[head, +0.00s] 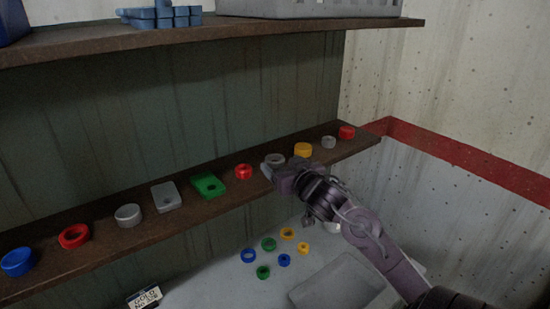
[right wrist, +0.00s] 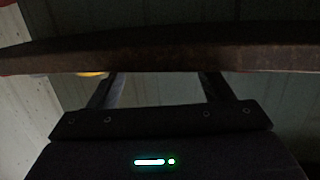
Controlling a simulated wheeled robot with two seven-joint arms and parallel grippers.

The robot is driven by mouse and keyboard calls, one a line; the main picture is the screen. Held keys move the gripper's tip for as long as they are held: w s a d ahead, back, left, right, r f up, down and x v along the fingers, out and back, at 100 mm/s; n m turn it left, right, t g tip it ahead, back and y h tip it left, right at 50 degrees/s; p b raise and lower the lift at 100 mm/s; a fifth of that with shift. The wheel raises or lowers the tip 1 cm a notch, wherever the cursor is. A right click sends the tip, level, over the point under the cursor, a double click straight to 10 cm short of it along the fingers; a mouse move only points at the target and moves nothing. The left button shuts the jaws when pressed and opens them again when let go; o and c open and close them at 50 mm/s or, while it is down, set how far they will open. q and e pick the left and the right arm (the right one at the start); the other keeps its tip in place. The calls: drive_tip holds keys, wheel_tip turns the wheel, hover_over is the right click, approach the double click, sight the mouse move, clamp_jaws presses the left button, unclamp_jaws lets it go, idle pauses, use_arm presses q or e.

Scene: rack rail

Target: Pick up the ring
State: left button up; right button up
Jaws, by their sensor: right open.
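Several rings lie on the brown middle shelf (head: 150,222): a blue ring (head: 17,262), a red ring (head: 74,236), a smaller red ring (head: 243,171) and a grey ring (head: 275,159). More rings lie on the pale surface below: blue (head: 248,255), green (head: 268,243) and yellow (head: 287,233). My right gripper (head: 268,172) is at the shelf's front edge, just in front of the grey ring, which it partly hides. In the right wrist view its fingers (right wrist: 163,80) are apart with nothing visible between them. My left gripper is not in view.
The shelf also holds a grey block (head: 166,196), a green block (head: 208,185) and a yellow round piece (head: 303,149). The shelf edge (right wrist: 200,54) crosses the wrist view before the fingers. A grey tray (head: 335,285) lies below. An upper shelf (head: 200,32) hangs above.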

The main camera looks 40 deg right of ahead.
sight(275, 161)
drive_tip(key=x, duration=0.2)
drive_tip(key=shift+w, duration=0.45)
drive_tip(key=shift+f, duration=0.1)
drive_tip(key=shift+s, duration=0.1)
drive_tip(key=shift+c, duration=0.8)
drive_tip(key=c, duration=0.9)
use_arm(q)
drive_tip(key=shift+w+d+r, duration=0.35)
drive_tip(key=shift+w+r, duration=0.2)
